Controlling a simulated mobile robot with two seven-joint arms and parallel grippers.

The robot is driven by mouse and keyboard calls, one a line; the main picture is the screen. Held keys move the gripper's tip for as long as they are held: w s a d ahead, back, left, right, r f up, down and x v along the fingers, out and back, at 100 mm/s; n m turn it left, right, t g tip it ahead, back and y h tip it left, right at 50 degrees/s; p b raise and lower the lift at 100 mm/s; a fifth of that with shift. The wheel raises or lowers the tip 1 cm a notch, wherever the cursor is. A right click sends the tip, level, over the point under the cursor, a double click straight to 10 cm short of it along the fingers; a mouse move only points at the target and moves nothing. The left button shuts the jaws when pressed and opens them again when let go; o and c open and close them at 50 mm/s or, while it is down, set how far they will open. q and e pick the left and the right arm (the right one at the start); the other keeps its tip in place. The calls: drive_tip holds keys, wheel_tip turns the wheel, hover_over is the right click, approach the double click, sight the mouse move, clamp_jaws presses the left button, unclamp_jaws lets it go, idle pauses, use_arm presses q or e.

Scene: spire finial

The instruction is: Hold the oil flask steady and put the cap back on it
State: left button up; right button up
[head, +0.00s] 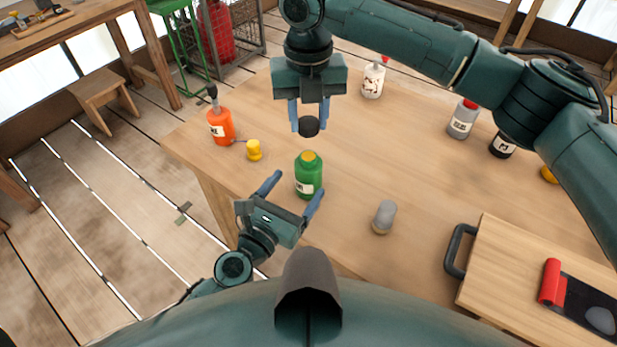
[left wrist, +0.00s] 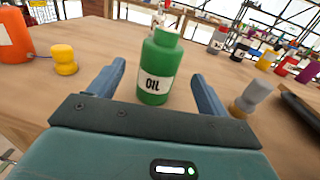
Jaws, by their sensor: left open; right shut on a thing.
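The green oil flask (head: 309,180) stands upright on the wooden table, with a yellow spot at its top. In the left wrist view the flask (left wrist: 157,70) shows its white OIL label. My left gripper (head: 293,190) is open, its fingers apart on either side of the flask, with a gap at each side. My right gripper (head: 308,114) is shut on a dark round cap (head: 309,127). The cap is held above and beyond the flask in the head view, apart from it.
An orange bottle (head: 220,125) and a yellow knob-shaped piece (head: 254,150) stand left of the flask. A grey cylinder (head: 384,217) stands to its right. A white bottle (head: 373,80) is farther back. A board with a black handle (head: 459,250) lies at right.

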sight(312, 166)
use_arm(q)
drive_tip(key=x, duration=0.7)
drive_tip(key=shift+w+d, duration=0.1)
drive_tip(key=shift+w, duration=0.1)
drive_tip(key=c, duration=1.5)
use_arm(e)
drive_tip(key=shift+f, duration=2.5)
